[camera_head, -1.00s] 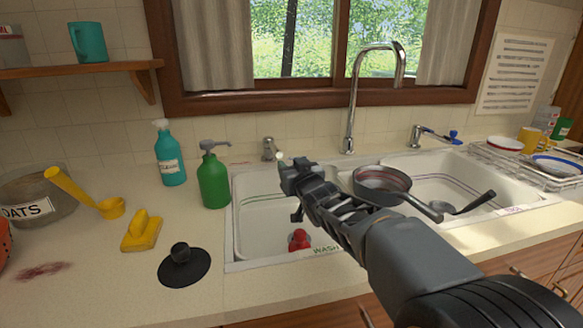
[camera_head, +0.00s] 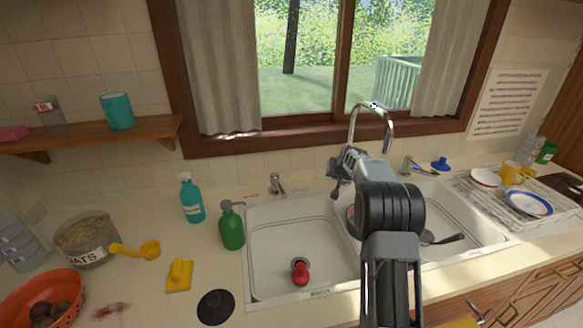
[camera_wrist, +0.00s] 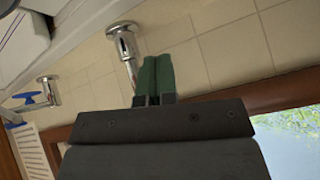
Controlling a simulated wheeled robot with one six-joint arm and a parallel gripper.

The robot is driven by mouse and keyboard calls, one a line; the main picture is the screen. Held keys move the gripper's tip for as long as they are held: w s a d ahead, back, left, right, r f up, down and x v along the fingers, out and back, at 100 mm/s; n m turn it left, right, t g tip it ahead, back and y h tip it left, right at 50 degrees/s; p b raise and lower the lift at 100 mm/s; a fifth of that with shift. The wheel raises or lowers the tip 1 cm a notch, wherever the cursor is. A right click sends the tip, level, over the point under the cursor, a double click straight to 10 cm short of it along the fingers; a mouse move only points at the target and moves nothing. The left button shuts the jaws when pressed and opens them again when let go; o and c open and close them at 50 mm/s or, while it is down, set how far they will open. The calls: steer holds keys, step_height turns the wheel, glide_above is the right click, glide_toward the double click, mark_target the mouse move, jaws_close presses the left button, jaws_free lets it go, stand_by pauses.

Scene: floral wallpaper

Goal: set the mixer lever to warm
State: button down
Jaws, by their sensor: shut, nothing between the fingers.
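A small chrome tap fitting (camera_head: 276,183) stands behind the left basin, with a reddish mark on its left and a bluish mark on its right. It looks like the mixer lever, but its setting is too small to read. The tall chrome spout (camera_head: 372,108) rises between the basins; its base shows in the wrist view (camera_wrist: 123,42). At the right is a chrome tap (camera_head: 410,165) with a blue handle (camera_wrist: 25,98). My gripper (camera_wrist: 156,62) is shut and empty, its green fingers close beside the spout in the picture; contact cannot be told. The fingertips are largely hidden in the head view.
The left basin (camera_head: 256,245) holds a red plunger-like object (camera_head: 300,272). A green pump bottle (camera_head: 231,226) and a teal spray bottle (camera_head: 192,200) stand left of it. A dish rack (camera_head: 500,207) is at the right. My arm hides part of the right basin.

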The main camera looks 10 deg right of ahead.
mark_target(279, 185)
steer(key=s+a+r+n+g+y, duration=0.35)
steer(key=a+r+n+y, duration=0.2)
steer(key=a+y, duration=0.2)
steer(key=w+a+f+n+p, duration=0.1)
steer(key=w+a+f+p, duration=0.2)
steer(key=a+f, duration=0.5)
steer(key=shift+a+f+g+p, duration=0.4)
steer(key=shift+a+g+p, duration=0.1)
steer(key=shift+a, duration=0.1)
steer(key=shift+h, duration=0.25)
steer(key=shift+a, duration=0.1)
